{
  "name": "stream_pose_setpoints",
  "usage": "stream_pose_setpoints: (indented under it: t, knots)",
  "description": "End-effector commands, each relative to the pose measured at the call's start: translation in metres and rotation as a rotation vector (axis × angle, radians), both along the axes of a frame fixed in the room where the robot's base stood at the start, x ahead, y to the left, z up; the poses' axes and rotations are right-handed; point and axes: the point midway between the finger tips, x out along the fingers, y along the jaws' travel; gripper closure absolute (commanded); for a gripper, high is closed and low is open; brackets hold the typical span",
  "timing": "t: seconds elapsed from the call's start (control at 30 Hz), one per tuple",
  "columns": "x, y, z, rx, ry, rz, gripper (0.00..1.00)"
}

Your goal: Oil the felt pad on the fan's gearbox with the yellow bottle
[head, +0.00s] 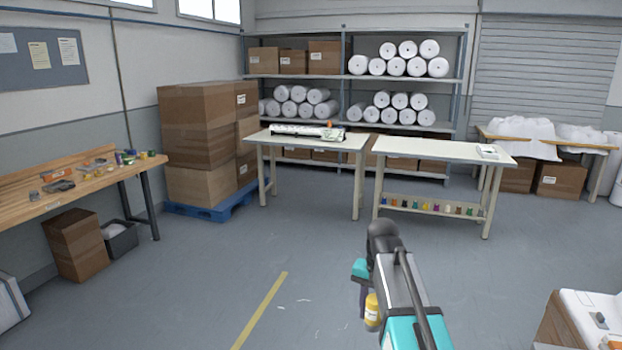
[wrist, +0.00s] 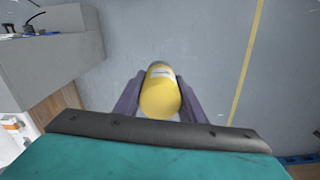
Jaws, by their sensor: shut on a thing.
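My gripper (wrist: 160,98) is shut on the yellow bottle (wrist: 160,92), with a dark finger on each side of it in the wrist view. The bottle has a pale label band, and bare grey floor shows beyond it. In the head view the bottle (head: 372,310) hangs below my gripper (head: 364,292), clear of any table and beside my arm. I cannot make out the fan, its gearbox or the felt pad in either view.
A wooden workbench (head: 75,186) with small items stands at the left. Two pale tables (head: 440,150) stand ahead, before shelves of white rolls (head: 405,67). A white-topped unit (head: 590,312) is at lower right. The middle floor is open.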

Motion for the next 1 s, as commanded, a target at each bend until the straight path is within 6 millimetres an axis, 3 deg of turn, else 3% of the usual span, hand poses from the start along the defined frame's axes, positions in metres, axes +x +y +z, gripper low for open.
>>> stream_pose_setpoints:
  t: [0.47,1.0]
  knots:
    - [0.0000,-0.0002,-0.0001,0.000,-0.001,0.063,0.92]
    - [0.0001,-0.0003,-0.0001,0.000,-0.001,0.623,0.92]
